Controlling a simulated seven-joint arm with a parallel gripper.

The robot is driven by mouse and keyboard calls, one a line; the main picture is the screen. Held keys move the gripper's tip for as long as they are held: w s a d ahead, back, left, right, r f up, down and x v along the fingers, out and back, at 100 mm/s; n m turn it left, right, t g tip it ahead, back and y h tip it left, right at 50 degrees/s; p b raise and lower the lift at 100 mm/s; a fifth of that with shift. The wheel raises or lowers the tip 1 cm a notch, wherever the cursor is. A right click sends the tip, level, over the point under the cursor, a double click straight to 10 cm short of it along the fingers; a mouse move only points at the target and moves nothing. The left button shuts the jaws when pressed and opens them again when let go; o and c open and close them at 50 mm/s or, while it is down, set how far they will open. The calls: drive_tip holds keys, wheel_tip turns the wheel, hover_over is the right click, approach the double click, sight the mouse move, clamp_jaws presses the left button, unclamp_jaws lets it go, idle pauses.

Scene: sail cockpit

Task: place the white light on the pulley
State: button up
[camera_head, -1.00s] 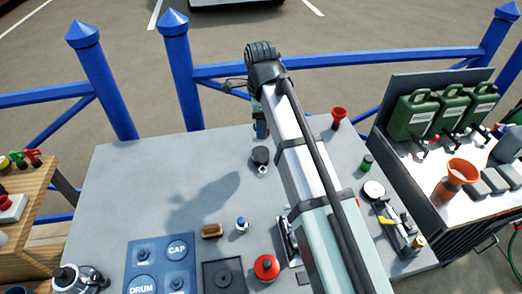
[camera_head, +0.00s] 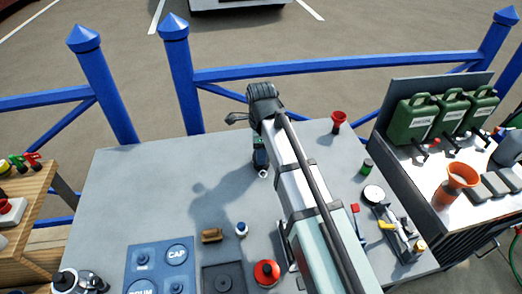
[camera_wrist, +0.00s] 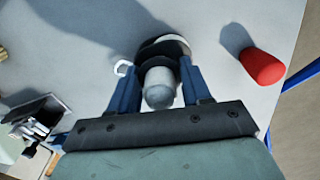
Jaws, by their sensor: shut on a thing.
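The white light (camera_wrist: 160,90) is a small pale dome, held between the blue fingers of my gripper (camera_wrist: 158,84) in the wrist view. The dark round pulley (camera_wrist: 150,52) lies on the grey table just beyond and beneath the light. Its metal eye (camera_wrist: 122,67) sticks out to the left, and it also shows in the head view (camera_head: 263,173). In the head view my gripper (camera_head: 260,158) is over the pulley and hides most of it, and the light is hidden. I cannot tell whether the light touches the pulley.
A small green-topped jar (camera_head: 366,166), a red round item (camera_head: 266,272) and a blue tray (camera_head: 160,257) are on the table (camera_head: 110,190).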

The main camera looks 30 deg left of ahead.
drive_tip(key=shift+f, duration=0.1)
drive_tip(key=o, duration=1.1)
drive_tip(key=shift+c, duration=0.2)
wheel_tip(320, 180, up, 12)
drive_tip(key=shift+r, duration=0.1)
